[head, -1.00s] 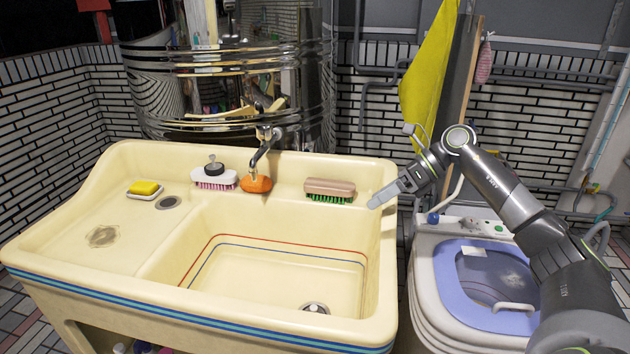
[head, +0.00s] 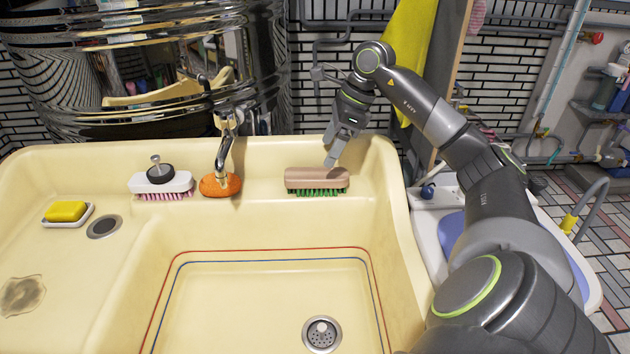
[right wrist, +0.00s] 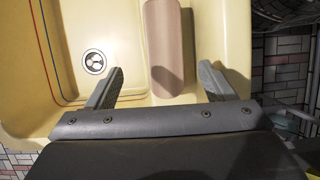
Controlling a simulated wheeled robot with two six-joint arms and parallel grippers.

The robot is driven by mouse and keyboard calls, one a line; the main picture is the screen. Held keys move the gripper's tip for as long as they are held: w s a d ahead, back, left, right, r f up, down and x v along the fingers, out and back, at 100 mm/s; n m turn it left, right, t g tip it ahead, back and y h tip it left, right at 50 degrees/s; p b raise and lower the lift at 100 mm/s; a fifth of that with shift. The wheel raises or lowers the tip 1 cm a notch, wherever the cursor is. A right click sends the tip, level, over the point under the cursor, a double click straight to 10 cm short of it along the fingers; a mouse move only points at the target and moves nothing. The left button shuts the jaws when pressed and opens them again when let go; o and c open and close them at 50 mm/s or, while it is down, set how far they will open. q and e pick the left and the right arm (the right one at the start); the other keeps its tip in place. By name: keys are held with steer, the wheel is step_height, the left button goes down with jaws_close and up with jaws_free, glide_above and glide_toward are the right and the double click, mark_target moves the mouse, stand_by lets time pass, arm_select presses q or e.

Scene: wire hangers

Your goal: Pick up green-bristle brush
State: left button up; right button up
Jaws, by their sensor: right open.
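The green-bristle brush (head: 317,180) has a pinkish-brown back and lies bristles down on the back ledge of the cream sink, near its right end. My right gripper (head: 333,160) is just above and behind the brush's right part. In the right wrist view, the brush back (right wrist: 164,50) runs between the two spread fingers of the open gripper (right wrist: 162,88), with a gap on each side. The bristles are hidden in that view. My left gripper is not in view.
The faucet (head: 226,150) rises behind the orange sponge. The sink basin (head: 265,300) is empty.

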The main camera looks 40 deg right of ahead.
mark_target(318, 173)
steer(key=x, duration=0.4)
steer(key=shift+w+a+f, duration=0.15)
steer(key=shift+w+f, duration=0.05)
steer(key=shift+f, duration=0.15)
steer(key=shift+d+x, duration=0.15)
steer(key=shift+x, duration=0.75)
steer(key=shift+d+x, duration=0.15)
steer(key=shift+x, duration=0.75)
steer(key=shift+d+x, duration=0.2)
steer(key=shift+x, duration=0.7)
steer(key=shift+f, duration=0.1)
steer(key=c, duration=1.1)
step_height(318, 173, up, 10)
steer(key=shift+r, duration=0.1)
steer(key=o, duration=0.4)
steer(key=shift+c, duration=1.4)
